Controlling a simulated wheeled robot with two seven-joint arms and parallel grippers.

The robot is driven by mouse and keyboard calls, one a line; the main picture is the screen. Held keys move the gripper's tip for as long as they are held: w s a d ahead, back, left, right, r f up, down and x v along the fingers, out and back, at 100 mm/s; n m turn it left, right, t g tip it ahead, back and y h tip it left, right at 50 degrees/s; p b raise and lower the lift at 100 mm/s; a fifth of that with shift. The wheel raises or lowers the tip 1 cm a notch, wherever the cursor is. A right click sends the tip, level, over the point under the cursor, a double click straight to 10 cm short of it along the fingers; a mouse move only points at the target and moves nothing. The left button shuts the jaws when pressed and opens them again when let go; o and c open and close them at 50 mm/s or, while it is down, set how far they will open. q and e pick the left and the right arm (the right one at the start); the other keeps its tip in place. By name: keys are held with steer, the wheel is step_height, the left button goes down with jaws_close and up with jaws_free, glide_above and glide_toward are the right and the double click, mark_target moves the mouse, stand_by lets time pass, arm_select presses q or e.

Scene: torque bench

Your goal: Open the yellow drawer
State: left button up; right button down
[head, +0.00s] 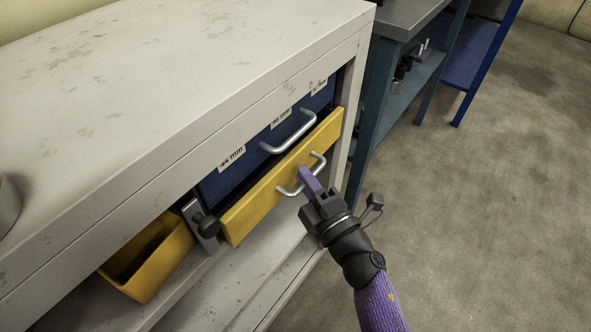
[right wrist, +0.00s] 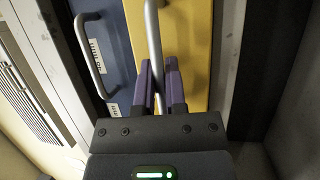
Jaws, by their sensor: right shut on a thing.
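The yellow drawer (head: 243,215) sits under a blue drawer in the grey bench, and its front stands a little forward of the blue one. Its silver bar handle (head: 285,191) is on the front. My right gripper (head: 305,178) is shut on this handle, with its purple fingers around the bar. In the right wrist view the fingers (right wrist: 160,75) are on both sides of the handle (right wrist: 153,40), in front of the yellow drawer front (right wrist: 197,50). The inside of the drawer is hidden. My left gripper is out of view.
The blue drawer (head: 240,168) with its own silver handle (head: 290,133) is just above. A yellow bin (head: 150,262) is on the shelf at lower left. A blue-green workbench (head: 385,100) stands behind right. The floor (head: 480,220) to the right is clear.

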steer(key=s+d+p, duration=0.2)
steer(key=s+d, duration=0.9)
steer(key=d, duration=0.4)
steer(key=shift+p, duration=0.4)
steer(key=c, duration=1)
jaws_free()
steer(key=shift+o, duration=0.2)
